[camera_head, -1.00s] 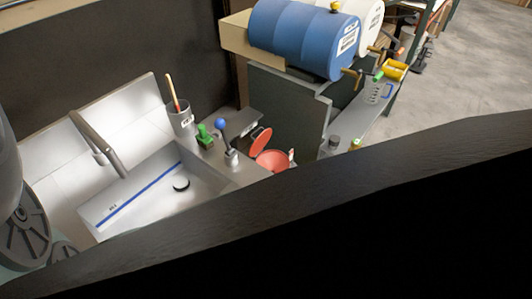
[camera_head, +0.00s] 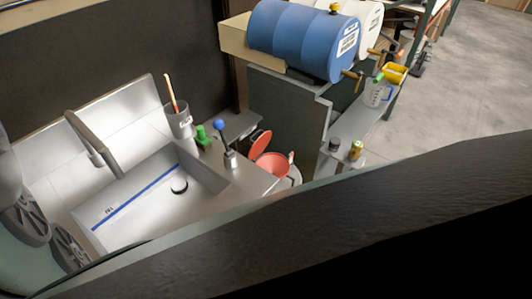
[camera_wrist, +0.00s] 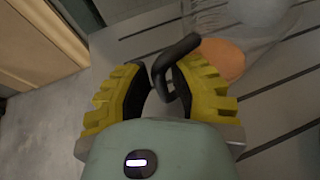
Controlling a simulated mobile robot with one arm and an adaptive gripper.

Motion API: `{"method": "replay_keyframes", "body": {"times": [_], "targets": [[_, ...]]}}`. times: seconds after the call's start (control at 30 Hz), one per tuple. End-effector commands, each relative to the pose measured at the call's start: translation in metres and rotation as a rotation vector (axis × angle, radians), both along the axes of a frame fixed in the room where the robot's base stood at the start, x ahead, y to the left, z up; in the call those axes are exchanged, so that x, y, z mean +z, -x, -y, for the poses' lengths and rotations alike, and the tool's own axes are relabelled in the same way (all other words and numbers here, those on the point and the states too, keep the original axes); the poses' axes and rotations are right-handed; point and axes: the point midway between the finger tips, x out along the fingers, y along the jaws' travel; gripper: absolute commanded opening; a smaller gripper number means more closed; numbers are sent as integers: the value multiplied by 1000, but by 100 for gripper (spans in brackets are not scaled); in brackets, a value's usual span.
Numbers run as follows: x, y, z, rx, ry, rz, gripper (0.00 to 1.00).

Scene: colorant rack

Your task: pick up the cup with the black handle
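In the wrist view, a curved black handle (camera_wrist: 179,58) reaches between the fingers of my gripper (camera_wrist: 162,75). The handle belongs to a clear, see-through cup (camera_wrist: 262,22) with something orange in it, at the upper right and partly cut off by the frame edge. My gripper has yellow ribbed fingers with black inner pads. The fingers stand apart, on both sides of the handle, with the handle nearer the right finger. A gap shows by the left finger. In the head view, my gripper and this cup do not show; a dark shape covers the lower right.
In the wrist view, the cup is over a grey slatted surface (camera_wrist: 285,120), with a tan wooden edge (camera_wrist: 35,45) at left.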

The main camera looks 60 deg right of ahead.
Motion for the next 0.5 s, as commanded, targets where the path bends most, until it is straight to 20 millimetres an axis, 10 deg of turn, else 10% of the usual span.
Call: {"method": "replay_keyframes", "body": {"times": [0.2, 0.5], "targets": [[0, 0, 0, 1, 0, 0, 25], [0, 0, 0, 1, 0, 0, 0]]}}
